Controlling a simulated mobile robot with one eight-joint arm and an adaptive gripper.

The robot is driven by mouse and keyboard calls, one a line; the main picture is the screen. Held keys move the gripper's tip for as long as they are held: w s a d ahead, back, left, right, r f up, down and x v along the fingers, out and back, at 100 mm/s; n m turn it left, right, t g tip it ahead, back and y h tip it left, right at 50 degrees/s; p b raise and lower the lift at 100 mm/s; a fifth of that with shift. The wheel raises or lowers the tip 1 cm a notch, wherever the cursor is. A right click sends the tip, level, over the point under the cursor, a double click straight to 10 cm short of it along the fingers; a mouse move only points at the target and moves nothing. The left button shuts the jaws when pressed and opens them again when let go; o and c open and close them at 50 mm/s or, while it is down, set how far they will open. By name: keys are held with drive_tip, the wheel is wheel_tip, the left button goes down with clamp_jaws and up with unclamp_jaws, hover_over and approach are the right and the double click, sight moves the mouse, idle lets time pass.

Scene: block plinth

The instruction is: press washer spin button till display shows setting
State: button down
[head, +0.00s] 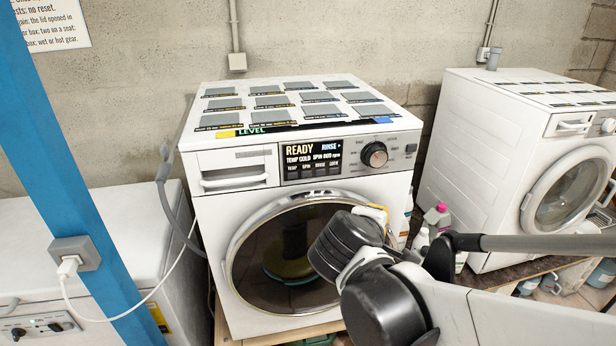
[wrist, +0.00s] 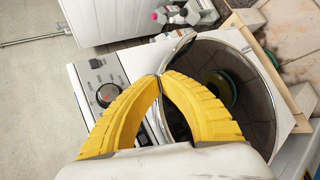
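The washer (head: 235,215) stands in the middle of the head view with its round door closed. Its dark display (head: 311,158) reads READY, RINSE, TEMP COLD and a SPIN value that looks like 800 rpm. Below the text is a row of buttons labelled TEMP, SPIN, RINSE and a last one hard to read; the spin button (head: 306,172) is second from left. My gripper (wrist: 160,77) has its two yellow fingers together at the tips, with nothing between them. It is in front of the washer, right of and below the display; in the wrist view its fingers cover most of the panel.
The dial (head: 374,154) is right of the display, and also shows in the wrist view (wrist: 107,95). Grey plates (head: 271,101) lie on the washer top. Bottles (head: 437,217) stand between it and a second washer (head: 520,160). A blue post (head: 75,150) rises at left.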

sight(316, 176)
drive_tip(key=w+a+n+t, duration=0.2)
drive_tip(key=a+n, duration=0.1)
drive_tip(key=a, duration=0.2)
drive_tip(key=w+a+r+n+t, duration=0.1)
drive_tip(key=w+a+n+t, duration=0.1)
drive_tip(key=a, duration=0.4)
drive_tip(key=shift+a+n+b, duration=0.3)
drive_tip(key=shift+n+b, duration=0.05)
drive_tip(key=shift+n, duration=0.35)
drive_tip(key=shift+w+r, duration=0.1)
drive_tip(key=shift+w+a, duration=0.4)
drive_tip(key=shift+w, duration=1)
drive_tip(key=shift+w+a, duration=0.4)
drive_tip(key=shift+w, duration=1.05)
drive_tip(key=shift+w+a, duration=0.4)
drive_tip(key=shift+w, duration=1)
drive_tip(key=shift+w, duration=0.1)
drive_tip(key=shift+w+a, duration=0.15)
drive_tip(key=shift+w, duration=0.15)
drive_tip(key=shift+w+a+b, duration=0.1)
drive_tip(key=shift+w+b, duration=0.2)
drive_tip(key=shift+w, duration=0.05)
drive_tip(key=shift+s, duration=0.1)
drive_tip(key=shift+s+d, duration=0.25)
drive_tip(key=shift+s, duration=0.45)
